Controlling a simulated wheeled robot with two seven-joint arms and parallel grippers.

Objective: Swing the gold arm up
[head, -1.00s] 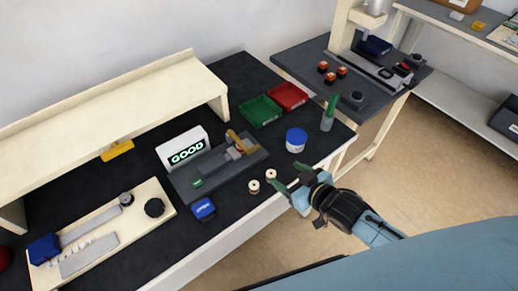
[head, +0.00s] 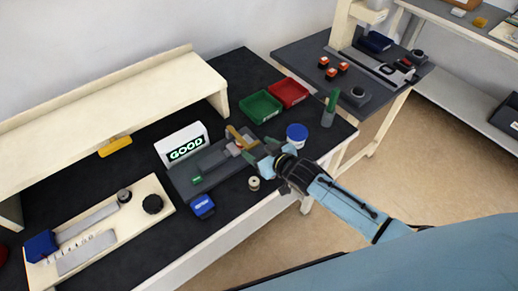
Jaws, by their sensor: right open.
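The gold arm (head: 236,135) is a short yellow-brown lever on a dark grey fixture plate (head: 185,184). It lies slanted near the fixture's right end, beside a light grey block. My right gripper (head: 259,154) is open just right of the gold arm, over the fixture's right end. Its fingers point left toward the arm; I cannot tell whether they touch it. My left gripper is not in view.
A sign reading GOOD (head: 184,147) stands behind the fixture. Green (head: 260,108) and red (head: 289,93) bins sit behind right. A blue-lidded tub (head: 297,135) is close to my right gripper. A white spool (head: 254,183) and a blue device (head: 203,207) lie in front.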

